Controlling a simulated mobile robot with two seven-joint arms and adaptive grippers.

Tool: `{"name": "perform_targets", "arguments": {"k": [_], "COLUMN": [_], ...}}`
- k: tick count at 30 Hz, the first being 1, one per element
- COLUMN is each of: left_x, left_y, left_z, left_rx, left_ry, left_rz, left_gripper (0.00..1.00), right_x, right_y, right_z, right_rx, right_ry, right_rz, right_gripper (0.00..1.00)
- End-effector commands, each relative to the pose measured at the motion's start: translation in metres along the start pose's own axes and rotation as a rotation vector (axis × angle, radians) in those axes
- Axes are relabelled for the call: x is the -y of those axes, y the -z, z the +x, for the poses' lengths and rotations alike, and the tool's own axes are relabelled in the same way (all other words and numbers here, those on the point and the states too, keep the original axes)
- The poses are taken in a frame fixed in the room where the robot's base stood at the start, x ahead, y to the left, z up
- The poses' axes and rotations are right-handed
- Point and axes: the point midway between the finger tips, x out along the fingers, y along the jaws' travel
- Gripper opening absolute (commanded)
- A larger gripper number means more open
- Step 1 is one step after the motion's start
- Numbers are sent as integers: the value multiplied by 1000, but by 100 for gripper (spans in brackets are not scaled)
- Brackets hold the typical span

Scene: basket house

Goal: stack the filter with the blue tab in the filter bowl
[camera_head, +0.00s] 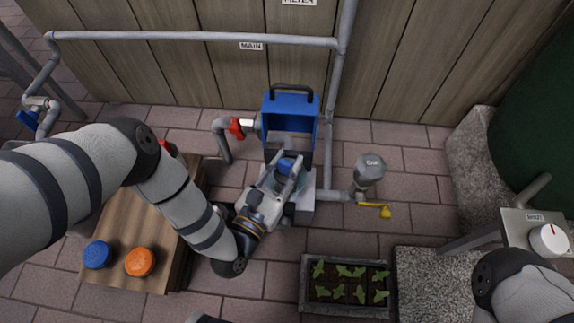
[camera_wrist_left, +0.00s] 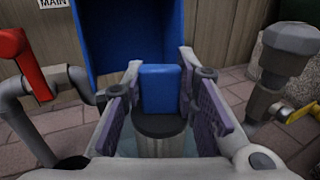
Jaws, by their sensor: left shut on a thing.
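The filter has a blue tab (camera_head: 287,166) on a dark round cap, and the tab also shows in the left wrist view (camera_wrist_left: 160,88). Below the cap is a pale cylindrical body (camera_wrist_left: 162,146). My left gripper (camera_head: 286,174) is shut on the filter, with one finger on each side of the tab (camera_wrist_left: 160,75). The filter is upright. A pale bluish, see-through wall of what looks like the filter bowl (camera_wrist_left: 128,141) surrounds the body. The fingers hide much of the bowl, and the filter's lower end is hidden. My right gripper is out of view.
An open blue housing (camera_head: 291,106) with a black handle stands just behind the filter. A red-handled valve (camera_head: 236,128) is on its left, a grey pipe fitting (camera_head: 369,170) on its right. A wooden bench (camera_head: 128,225) carries blue (camera_head: 97,255) and orange (camera_head: 140,262) caps. A planter (camera_head: 348,285) stands in front.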

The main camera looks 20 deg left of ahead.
Motion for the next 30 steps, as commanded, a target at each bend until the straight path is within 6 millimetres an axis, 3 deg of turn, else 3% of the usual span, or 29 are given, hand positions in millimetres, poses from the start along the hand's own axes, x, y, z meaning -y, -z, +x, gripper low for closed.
{"name": "perform_targets", "arguments": {"k": [11,12,14,15,23,26,30], "left_x": [0,0,0,0,0,0,0], "left_y": [5,5,4,4,3,-8,-5], "left_z": [0,0,0,0,0,0,-40], "left_rx": [1,1,1,1,1,4,-4], "left_ry": [-2,-2,-1,-1,-1,0,-1], "left_rz": [-1,-1,-1,-1,-1,0,-2], "left_gripper": [0,31,45,47,47,47,47], "right_x": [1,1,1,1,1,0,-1], "right_y": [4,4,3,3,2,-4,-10], "right_z": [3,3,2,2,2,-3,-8], "right_rx": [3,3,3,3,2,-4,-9], "right_ry": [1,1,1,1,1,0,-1], "right_rz": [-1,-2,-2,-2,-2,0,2], "right_gripper": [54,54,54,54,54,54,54]}}
